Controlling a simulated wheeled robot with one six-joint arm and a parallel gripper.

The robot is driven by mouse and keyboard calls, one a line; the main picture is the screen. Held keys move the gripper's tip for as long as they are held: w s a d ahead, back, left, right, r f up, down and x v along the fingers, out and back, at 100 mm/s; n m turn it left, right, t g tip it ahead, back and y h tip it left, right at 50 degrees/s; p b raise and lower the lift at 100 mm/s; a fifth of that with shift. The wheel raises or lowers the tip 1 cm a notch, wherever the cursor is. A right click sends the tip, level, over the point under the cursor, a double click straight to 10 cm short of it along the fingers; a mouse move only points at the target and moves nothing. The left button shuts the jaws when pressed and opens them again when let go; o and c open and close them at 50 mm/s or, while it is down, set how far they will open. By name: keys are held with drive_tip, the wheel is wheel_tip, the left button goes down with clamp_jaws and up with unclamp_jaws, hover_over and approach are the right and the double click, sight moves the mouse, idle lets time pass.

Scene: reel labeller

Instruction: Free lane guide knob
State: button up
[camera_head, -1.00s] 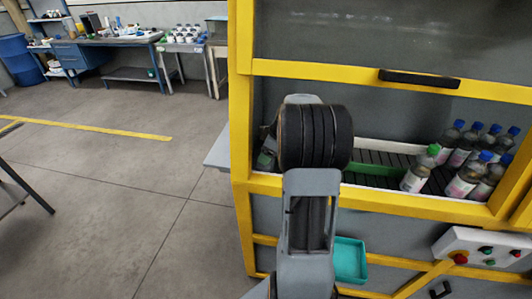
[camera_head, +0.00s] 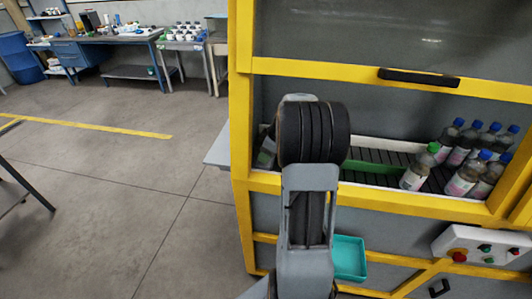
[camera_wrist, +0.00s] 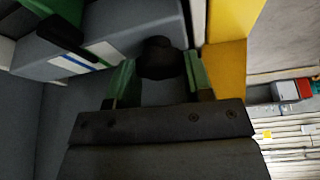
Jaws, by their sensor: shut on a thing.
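The dark round knob (camera_wrist: 158,57) shows in the wrist view, between the green-padded fingers of my gripper (camera_wrist: 160,76). The gripper is shut on the knob, one pad on each side. Behind the knob is a grey block with blue and white stripes. In the head view, my own arm hides the knob and gripper. The green lane guide (camera_head: 372,169) lies along the dark conveyor inside the yellow-framed machine, and its left part is behind my arm.
Several bottles (camera_head: 470,160) with blue caps and one with a green cap stand at the conveyor's right. A teal tray (camera_head: 349,258) sits low on the machine front. A control box (camera_head: 484,247) is at lower right. The floor at left is open.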

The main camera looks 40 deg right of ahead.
drive_tip(key=shift+f+b, duration=0.1)
drive_tip(key=shift+b, duration=0.25)
drive_tip(key=shift+f+n+b, duration=0.1)
drive_tip(key=shift+n+b, duration=0.6)
drive_tip(key=shift+w+d+n+g+y+b, duration=0.1)
drive_tip(key=shift+n+g+y+b, duration=0.35)
drive_tip(key=shift+n+b, duration=0.35)
drive_tip(key=n+g+b, duration=0.1)
drive_tip(key=n, duration=0.1)
drive_tip(key=n+g+y+b, duration=0.1)
drive_tip(key=n, duration=0.2)
drive_tip(key=shift+w+n, duration=0.15)
drive_tip(key=shift+n, duration=0.15)
drive_tip(key=n, duration=0.1)
drive_tip(key=n+g, duration=0.1)
drive_tip(key=n, duration=0.1)
drive_tip(key=n+g, duration=0.1)
drive_tip(key=n, duration=0.1)
drive_tip(key=shift+w+r+p, duration=0.15)
drive_tip(key=shift+r+p, duration=0.1)
drive_tip(key=shift+p, duration=0.1)
drive_tip(key=n+g+p, duration=0.1)
drive_tip(key=n, duration=0.2)
drive_tip(key=n+g+h, duration=0.1)
drive_tip(key=n, duration=0.1)
drive_tip(key=shift+w+n+p, duration=0.1)
drive_tip(key=shift+n+p, duration=0.25)
drive_tip(key=shift+n, duration=0.05)
drive_tip(key=shift+f, duration=0.1)
